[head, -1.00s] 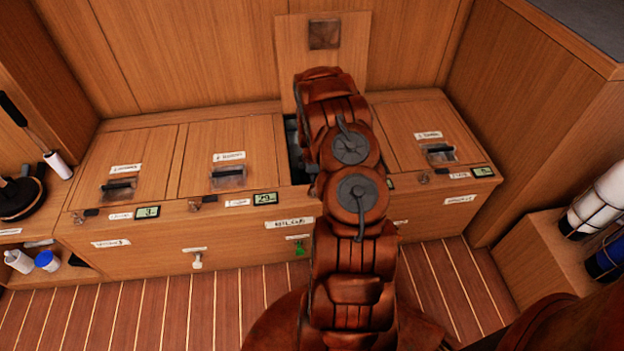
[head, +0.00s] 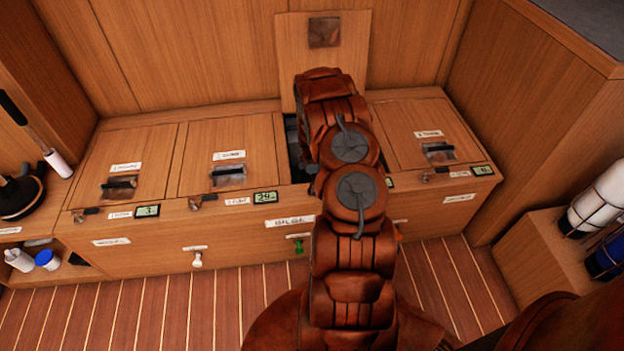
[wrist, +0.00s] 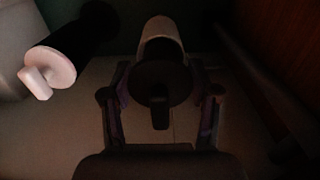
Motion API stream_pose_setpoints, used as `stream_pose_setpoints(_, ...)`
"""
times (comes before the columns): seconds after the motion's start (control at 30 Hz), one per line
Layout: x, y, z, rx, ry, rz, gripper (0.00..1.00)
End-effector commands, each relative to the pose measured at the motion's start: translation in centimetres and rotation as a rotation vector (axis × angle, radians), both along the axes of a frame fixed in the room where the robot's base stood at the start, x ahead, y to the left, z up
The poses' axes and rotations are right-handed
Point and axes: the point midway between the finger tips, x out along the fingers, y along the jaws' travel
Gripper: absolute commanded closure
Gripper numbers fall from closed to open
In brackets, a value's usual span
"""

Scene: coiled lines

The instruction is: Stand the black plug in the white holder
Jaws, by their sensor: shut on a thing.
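In the wrist view, my gripper (wrist: 161,98) has a finger on each side of the black plug (wrist: 161,80), a dark disc with a tab pointing toward the camera, and is shut on it. The white holder (wrist: 160,30), a pale cylinder, is directly beyond the plug. The plug's disc overlaps the holder's near end; I cannot tell whether the plug is inside it. In the head view my arm reaches into the open locker, and the gripper, plug and holder are hidden.
In the wrist view a white plug (wrist: 50,70) sits at the end of a black cylinder (wrist: 88,38) on the left. A dark pipe (wrist: 255,85) runs along the right. In the head view the open lid (head: 290,50) stands upright; neighbouring lids (head: 230,135) are shut.

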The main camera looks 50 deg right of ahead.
Motion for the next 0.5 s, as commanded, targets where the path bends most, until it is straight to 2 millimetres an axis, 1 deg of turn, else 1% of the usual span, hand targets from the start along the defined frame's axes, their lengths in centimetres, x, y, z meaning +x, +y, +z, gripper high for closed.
stream_pose_setpoints(0.2, 0.00, 0.00, -0.03, 0.000, 0.000, 0.000, 0.82)
stream_pose_setpoints(0.23, 0.00, 0.00, -0.03, 0.000, 0.000, 0.000, 0.38)
stream_pose_setpoints(0.5, -0.02, 0.02, -0.04, 0.001, 0.001, 0.000, 0.11)
